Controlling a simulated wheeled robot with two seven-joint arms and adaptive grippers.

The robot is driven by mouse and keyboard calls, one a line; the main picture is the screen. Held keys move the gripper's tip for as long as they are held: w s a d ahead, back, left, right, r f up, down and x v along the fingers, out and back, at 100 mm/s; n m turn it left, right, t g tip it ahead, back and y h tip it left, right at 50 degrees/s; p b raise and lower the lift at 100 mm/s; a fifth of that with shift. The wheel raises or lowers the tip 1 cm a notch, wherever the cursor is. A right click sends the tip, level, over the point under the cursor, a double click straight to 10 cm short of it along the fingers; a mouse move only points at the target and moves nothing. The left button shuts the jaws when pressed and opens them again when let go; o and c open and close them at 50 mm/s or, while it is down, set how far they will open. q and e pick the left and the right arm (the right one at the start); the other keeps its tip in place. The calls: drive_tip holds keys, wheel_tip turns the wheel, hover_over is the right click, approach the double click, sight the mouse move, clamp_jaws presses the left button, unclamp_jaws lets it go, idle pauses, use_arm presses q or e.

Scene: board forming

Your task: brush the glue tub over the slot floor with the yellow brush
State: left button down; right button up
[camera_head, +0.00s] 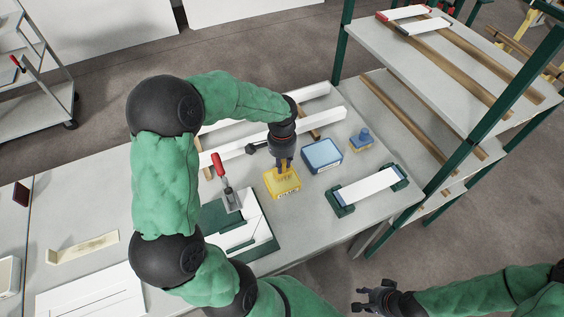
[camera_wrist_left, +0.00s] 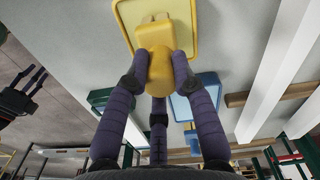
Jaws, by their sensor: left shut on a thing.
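My left gripper (camera_head: 284,165) is shut on the yellow brush (camera_wrist_left: 160,72), pointing down at the yellow glue tub (camera_head: 281,188). The wrist view shows the fingers around the brush's rounded handle, with its head over the tub (camera_wrist_left: 187,14); I cannot tell whether the bristles touch the tub's contents. The slot seems to be in the green fixture with white boards (camera_head: 262,246), left of and nearer than the tub; my arm hides part of it. My right gripper (camera_head: 368,298) is empty, its fingers apart, off the table at the lower right.
A red-handled clamp (camera_head: 222,172) stands at the fixture. A blue tub (camera_head: 321,155) and blue brush (camera_head: 361,140) are right of the yellow tub. A white board in green holders (camera_head: 368,189) lies at the right. White bars (camera_head: 325,122) lie behind; a green-framed shelf (camera_head: 440,150) stands right.

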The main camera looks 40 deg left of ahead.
use_arm(q)
drive_tip(key=shift+s+f+b, duration=0.1)
drive_tip(key=shift+f+b, duration=0.25)
drive_tip(key=shift+f, duration=0.25)
idle(1.6)
drive_tip(key=shift+r+p, duration=2.65)
drive_tip(key=shift+r, duration=0.9)
